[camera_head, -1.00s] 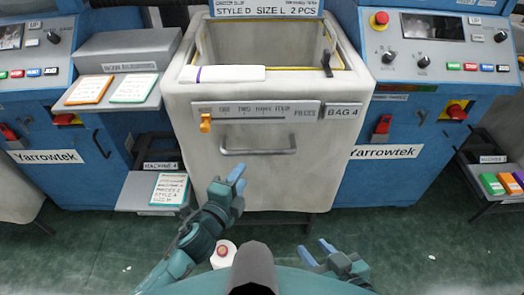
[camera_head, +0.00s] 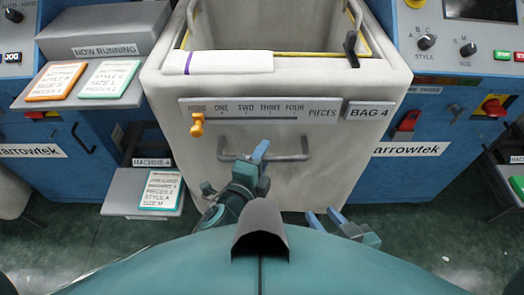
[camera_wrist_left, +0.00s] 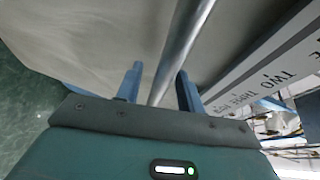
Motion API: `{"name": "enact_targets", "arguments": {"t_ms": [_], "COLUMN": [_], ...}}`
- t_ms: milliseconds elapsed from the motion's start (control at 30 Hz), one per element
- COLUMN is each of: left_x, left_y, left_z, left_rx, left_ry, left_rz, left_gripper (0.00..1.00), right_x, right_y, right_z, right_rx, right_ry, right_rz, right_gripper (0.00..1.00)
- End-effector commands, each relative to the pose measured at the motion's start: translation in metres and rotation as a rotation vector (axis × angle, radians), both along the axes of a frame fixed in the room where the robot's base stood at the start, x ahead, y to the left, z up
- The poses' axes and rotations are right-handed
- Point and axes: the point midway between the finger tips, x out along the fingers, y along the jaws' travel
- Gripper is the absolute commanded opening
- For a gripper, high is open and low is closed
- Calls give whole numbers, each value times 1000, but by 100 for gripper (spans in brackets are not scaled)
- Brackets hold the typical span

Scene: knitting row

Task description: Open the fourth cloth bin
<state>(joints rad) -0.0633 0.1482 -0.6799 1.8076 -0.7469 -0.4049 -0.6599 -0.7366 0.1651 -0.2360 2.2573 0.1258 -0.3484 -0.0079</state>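The bin labelled "BAG 4" (camera_head: 285,180) is a pale cloth-sided box with a horizontal metal bar handle (camera_head: 292,156) on its front. The handle also shows in the left wrist view (camera_wrist_left: 175,60). My left gripper (camera_head: 258,152) is at the handle's middle; in the left wrist view its blue fingers (camera_wrist_left: 158,82) are apart, with the bar running between them and a gap visible beside it. My right gripper (camera_head: 325,218) is low, right of the left one, fingers apart and empty.
An orange slider (camera_head: 197,124) sits at the left of the pieces scale above the handle. A folded white cloth (camera_head: 217,62) lies on the bin's rim. Blue machines (camera_head: 425,165) flank the bin. A low shelf (camera_head: 120,192) with a card (camera_head: 160,190) stands at left.

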Motion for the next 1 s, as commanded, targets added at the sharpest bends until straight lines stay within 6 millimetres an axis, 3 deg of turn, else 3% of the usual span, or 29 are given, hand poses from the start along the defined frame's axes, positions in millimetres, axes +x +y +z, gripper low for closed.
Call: {"name": "enact_targets", "arguments": {"t_ms": [233, 667, 1000], "left_x": [0, 0, 0], "left_y": [0, 0, 0], "left_z": [0, 0, 0], "left_rx": [0, 0, 0], "left_ry": [0, 0, 1], "left_rz": [0, 0, 0], "left_gripper": [36, 1, 0], "right_x": [-1, -1, 0], "right_y": [-1, -1, 0], "right_z": [-1, -3, -2], "right_rx": [-3, -4, -4], "right_ry": [2, 6, 5], "right_rz": [0, 2, 3], "right_gripper": [36, 36, 36]}}
